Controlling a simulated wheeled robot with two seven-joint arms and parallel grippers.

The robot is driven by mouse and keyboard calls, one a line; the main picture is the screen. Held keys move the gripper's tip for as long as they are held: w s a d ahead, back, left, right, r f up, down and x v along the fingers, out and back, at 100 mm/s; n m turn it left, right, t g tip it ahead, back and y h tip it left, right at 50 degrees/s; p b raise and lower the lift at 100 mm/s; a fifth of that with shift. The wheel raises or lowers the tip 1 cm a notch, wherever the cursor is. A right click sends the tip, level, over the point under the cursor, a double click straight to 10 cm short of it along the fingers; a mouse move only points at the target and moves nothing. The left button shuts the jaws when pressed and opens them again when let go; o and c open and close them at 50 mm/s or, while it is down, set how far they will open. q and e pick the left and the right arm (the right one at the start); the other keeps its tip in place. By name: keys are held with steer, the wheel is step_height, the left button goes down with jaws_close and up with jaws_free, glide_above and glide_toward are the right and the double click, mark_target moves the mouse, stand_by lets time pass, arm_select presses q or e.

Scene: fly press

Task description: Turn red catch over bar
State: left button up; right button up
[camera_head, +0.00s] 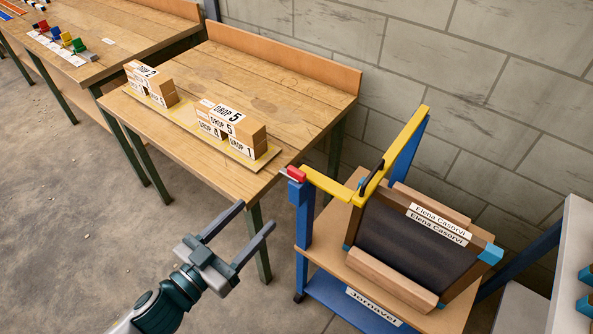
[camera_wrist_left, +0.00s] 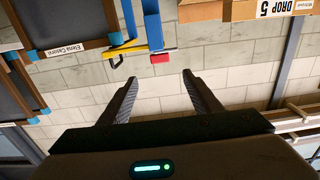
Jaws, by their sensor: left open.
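The red catch (camera_head: 296,174) sits on top of a blue post at the left end of the yellow bar (camera_head: 328,184). In the left wrist view the red catch (camera_wrist_left: 160,58) shows beyond the fingertips, next to the end of the yellow bar (camera_wrist_left: 128,48). A black handle (camera_head: 372,178) is fixed on the yellow frame. My left gripper (camera_head: 256,215) is open and empty, to the left of and below the catch in the head view, apart from it. Its two fingers (camera_wrist_left: 160,85) show spread in the wrist view. My right gripper is not in view.
A blue cart with a wooden shelf (camera_head: 345,265) holds a dark framed slate (camera_head: 415,245) labelled Elena Casorvi. A wooden workbench (camera_head: 280,90) behind carries cardboard boxes (camera_head: 232,128) marked DROP. A grey block wall (camera_head: 430,60) stands behind. Open floor lies at the left.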

mark_target(295, 175)
arm_select(q)
steer(key=p+x, duration=0.4)
steer(key=x, duration=1.1)
steer(key=shift+w+d+p, duration=0.1)
steer(key=shift+p, duration=0.25)
steer(key=shift+w+d, duration=0.45)
steer(key=shift+w, duration=0.1)
steer(key=c, duration=1)
